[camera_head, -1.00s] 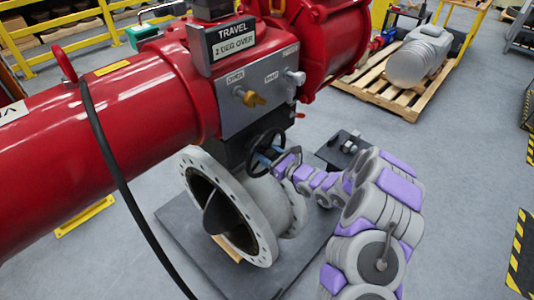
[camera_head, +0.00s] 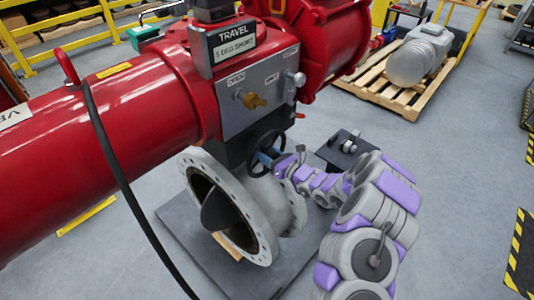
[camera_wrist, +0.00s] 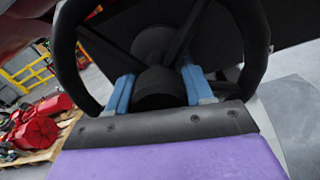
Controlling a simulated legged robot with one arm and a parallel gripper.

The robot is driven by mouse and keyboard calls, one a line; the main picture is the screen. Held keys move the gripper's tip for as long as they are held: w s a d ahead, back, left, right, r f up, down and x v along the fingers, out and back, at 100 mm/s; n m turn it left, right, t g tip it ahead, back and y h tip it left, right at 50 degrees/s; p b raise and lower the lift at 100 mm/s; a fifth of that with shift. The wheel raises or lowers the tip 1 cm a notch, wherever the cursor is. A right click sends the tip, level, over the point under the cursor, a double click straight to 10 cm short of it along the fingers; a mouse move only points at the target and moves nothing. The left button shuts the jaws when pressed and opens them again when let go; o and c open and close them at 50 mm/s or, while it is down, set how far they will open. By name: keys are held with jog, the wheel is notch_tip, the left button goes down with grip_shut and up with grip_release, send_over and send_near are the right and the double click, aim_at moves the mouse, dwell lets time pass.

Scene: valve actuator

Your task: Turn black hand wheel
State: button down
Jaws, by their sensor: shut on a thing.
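The black hand wheel (camera_head: 252,152) is on the valve's front side, below the grey panel and above the flanged valve body. My gripper (camera_head: 268,159) reaches it from the right. In the wrist view the wheel's rim (camera_wrist: 257,45) arcs around both sides, with spokes running to its centre. The blue fingers of my gripper (camera_wrist: 158,88) stand on either side of a dark round piece at the wheel's middle and are shut on the wheel. The rim's lower part is hidden behind my gripper. The grey disc (camera_head: 220,212) shows tilted inside the flanged opening (camera_head: 262,238).
The red actuator (camera_head: 100,125) fills the upper left, with a black cable (camera_head: 103,145) hanging in front. A travel sign (camera_head: 235,42) tops the panel. A dark base plate (camera_head: 195,265) lies under the valve. Open floor (camera_head: 450,190) is at the right.

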jog(key=shift+r, duration=0.15)
jog(key=shift+c, duration=2.2)
grip_release()
jog(key=p+v, duration=0.1)
jog(key=v, duration=1.6)
jog(key=shift+d+p, duration=0.25)
jog(key=shift+p, duration=0.15)
